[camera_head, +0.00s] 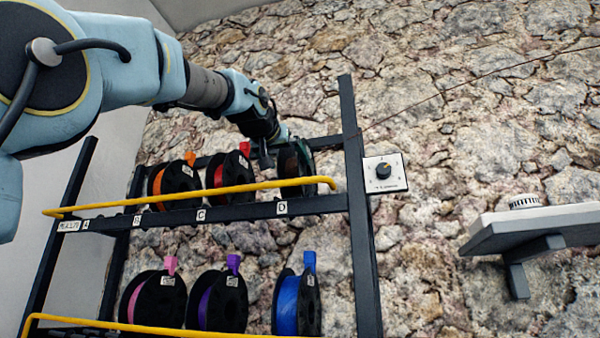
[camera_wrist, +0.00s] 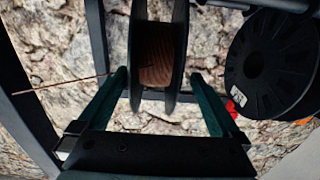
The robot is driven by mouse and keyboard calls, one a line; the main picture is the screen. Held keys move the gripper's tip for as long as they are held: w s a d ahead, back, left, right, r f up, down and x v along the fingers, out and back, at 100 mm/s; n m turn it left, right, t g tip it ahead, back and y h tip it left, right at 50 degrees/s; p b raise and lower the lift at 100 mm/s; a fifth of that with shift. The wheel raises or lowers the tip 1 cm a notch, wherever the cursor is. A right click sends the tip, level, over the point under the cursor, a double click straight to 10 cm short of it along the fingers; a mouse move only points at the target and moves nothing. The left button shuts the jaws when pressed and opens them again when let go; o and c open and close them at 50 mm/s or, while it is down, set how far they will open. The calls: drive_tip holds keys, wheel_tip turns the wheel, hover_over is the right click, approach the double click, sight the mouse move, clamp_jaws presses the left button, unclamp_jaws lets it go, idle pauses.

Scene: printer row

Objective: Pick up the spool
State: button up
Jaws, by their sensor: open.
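The spool with brown filament (camera_wrist: 158,50) has black flanges and stands upright between my fingers in the wrist view. My gripper (camera_wrist: 159,75) is open, with one dark green finger on each side of the spool; small gaps show beside the flanges. In the head view this spool (camera_head: 289,168) sits above label D at the right end of the upper shelf. My gripper (camera_head: 291,145) reaches it from above and behind and partly hides it.
A yellow bar (camera_head: 240,187) runs along the upper shelf front. A red spool (camera_head: 232,172) and an orange spool (camera_head: 180,180) stand to the left. Pink, purple and blue (camera_head: 296,302) spools fill the lower shelf. A dark post (camera_head: 358,220) and dial box (camera_head: 384,173) stand right.

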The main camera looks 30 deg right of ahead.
sight(294, 165)
drive_tip(key=p+x, duration=0.2)
drive_tip(key=x, duration=0.1)
drive_tip(key=p+x, duration=0.1)
drive_tip(key=x, duration=0.2)
drive_tip(key=shift+s+d+r+p, duration=0.1)
drive_tip(key=shift+s+d+p, duration=0.15)
drive_tip(key=shift+p, duration=0.15)
drive_tip(key=shift+w+d, duration=0.25)
drive_tip(key=shift+w, duration=0.05)
clamp_jaws()
